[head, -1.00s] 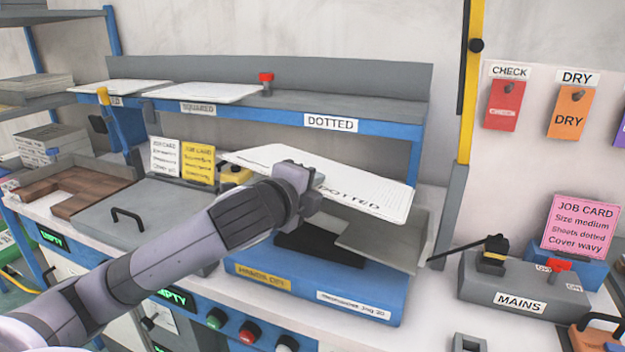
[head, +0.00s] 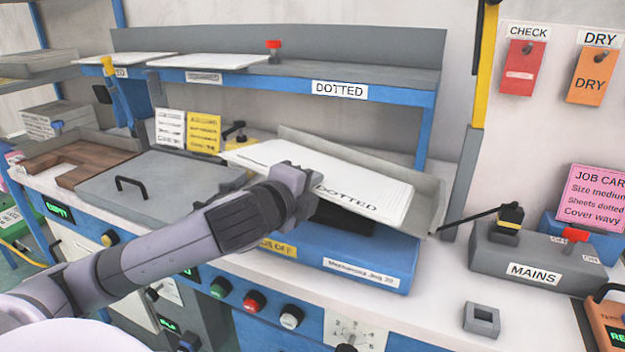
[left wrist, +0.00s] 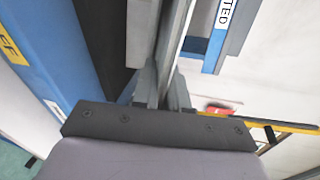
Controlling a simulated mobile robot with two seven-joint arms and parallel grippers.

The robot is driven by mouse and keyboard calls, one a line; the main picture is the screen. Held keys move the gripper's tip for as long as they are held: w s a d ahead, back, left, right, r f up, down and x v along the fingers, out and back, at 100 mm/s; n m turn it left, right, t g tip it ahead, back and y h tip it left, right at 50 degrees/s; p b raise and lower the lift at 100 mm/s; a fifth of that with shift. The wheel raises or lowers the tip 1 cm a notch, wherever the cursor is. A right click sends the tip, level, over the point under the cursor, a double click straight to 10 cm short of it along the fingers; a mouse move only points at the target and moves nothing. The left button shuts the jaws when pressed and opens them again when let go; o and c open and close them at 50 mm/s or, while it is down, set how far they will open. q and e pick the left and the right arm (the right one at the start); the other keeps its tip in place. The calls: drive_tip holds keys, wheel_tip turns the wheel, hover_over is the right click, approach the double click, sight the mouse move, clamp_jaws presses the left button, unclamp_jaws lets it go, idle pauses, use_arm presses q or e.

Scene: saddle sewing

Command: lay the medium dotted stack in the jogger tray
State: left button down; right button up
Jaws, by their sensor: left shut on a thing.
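The dotted stack (head: 365,193) is a thick white block of sheets with DOTTED printed near its front edge. My left gripper (head: 298,180) is shut on its near left edge. The jogger tray (head: 432,203) is grey and tilted, on a blue base (head: 395,262). The stack lies over the tray floor, inside the raised back and right walls, at a similar tilt. I cannot tell whether it touches the floor, which it hides. In the left wrist view the fingers (left wrist: 163,90) are close together beside narrow grey edges. My right gripper is not in view.
A blue shelf labelled DOTTED (head: 385,90) runs behind the tray, with white sheets (head: 208,61) on its left part. A grey MAINS box (head: 530,252) with a black lever stands at right. A grey lidded box (head: 160,180) is at left. A small square holder (head: 481,319) sits in front.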

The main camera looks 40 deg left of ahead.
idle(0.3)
use_arm(q)
drive_tip(key=c, duration=1.1)
unclamp_jaws()
drive_tip(key=shift+f, duration=0.15)
drive_tip(key=p+v, duration=0.7)
drive_tip(key=p, duration=0.2)
drive_tip(key=shift+s, duration=0.15)
